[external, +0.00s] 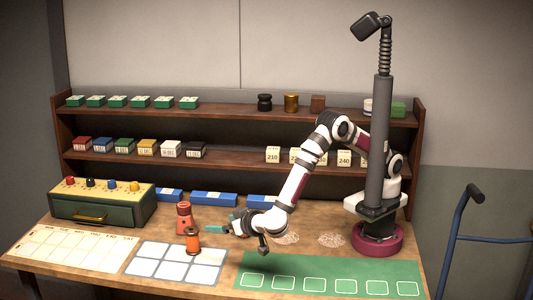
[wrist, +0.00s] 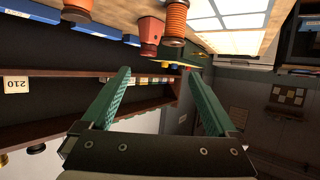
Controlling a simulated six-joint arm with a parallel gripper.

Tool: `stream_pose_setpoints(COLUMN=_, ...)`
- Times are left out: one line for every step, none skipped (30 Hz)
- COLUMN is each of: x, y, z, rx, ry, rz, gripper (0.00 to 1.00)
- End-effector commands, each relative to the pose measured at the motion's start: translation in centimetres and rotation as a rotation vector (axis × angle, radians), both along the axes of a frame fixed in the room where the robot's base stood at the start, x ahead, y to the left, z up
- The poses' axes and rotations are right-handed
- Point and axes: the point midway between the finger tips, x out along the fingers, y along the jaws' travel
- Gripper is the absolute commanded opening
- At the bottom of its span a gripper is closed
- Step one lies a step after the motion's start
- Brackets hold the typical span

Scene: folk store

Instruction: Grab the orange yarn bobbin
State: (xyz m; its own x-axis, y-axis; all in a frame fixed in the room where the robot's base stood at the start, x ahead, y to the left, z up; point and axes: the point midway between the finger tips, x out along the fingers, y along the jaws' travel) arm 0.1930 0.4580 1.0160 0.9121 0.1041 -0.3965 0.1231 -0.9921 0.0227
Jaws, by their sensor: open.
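The bobbin lies outside the space between the fingers.
A red bottle-shaped object (external: 184,217) stands just behind the bobbin. A green drawer box (external: 102,207) sits at the left, with small knobs on top. Blue boxes (external: 214,198) line the back. The green mat (external: 330,272) at the right front has bare squares.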

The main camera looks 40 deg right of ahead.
Motion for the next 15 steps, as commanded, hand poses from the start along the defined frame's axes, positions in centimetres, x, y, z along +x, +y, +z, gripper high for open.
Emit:
stream_pose_setpoints(x=-1.1, y=1.0, z=-0.6, rx=0.014, ry=-0.008, rz=0.033, gripper=0.94)
stream_pose_setpoints(x=-1.2, y=1.4, z=-0.8, rx=0.021, ry=-0.012, rz=0.044, gripper=0.94)
stream_pose_setpoints(x=-0.9, y=1.6, z=-1.1, rx=0.026, ry=-0.013, rz=0.049, gripper=0.94)
stream_pose_setpoints(x=-0.4, y=1.8, z=-1.4, rx=0.027, ry=-0.014, rz=0.049, gripper=0.94)
stream_pose_setpoints(x=0.3, y=1.8, z=-1.7, rx=0.026, ry=-0.014, rz=0.050, gripper=0.94)
stream_pose_setpoints(x=1.5, y=2.0, z=-2.1, rx=0.026, ry=-0.013, rz=0.047, gripper=0.94)
stream_pose_setpoints(x=2.4, y=2.1, z=-2.5, rx=0.025, ry=-0.013, rz=0.046, gripper=0.94)
stream_pose_setpoints(x=3.2, y=2.2, z=-2.9, rx=0.025, ry=-0.013, rz=0.046, gripper=0.94)
stream_pose_setpoints(x=4.2, y=2.4, z=-3.3, rx=0.026, ry=-0.012, rz=0.046, gripper=0.94)
stream_pose_setpoints(x=5.0, y=2.5, z=-3.6, rx=0.026, ry=-0.012, rz=0.046, gripper=0.94)
stream_pose_setpoints(x=5.7, y=2.6, z=-3.9, rx=0.027, ry=-0.013, rz=0.045, gripper=0.94)
stream_pose_setpoints(x=6.4, y=2.8, z=-4.2, rx=0.026, ry=-0.012, rz=0.046, gripper=0.94)
stream_pose_setpoints(x=6.9, y=2.9, z=-4.4, rx=0.026, ry=-0.012, rz=0.047, gripper=0.94)
stream_pose_setpoints(x=7.3, y=3.0, z=-4.6, rx=0.026, ry=-0.012, rz=0.047, gripper=0.94)
stream_pose_setpoints(x=7.7, y=3.0, z=-4.7, rx=0.025, ry=-0.013, rz=0.047, gripper=0.94)
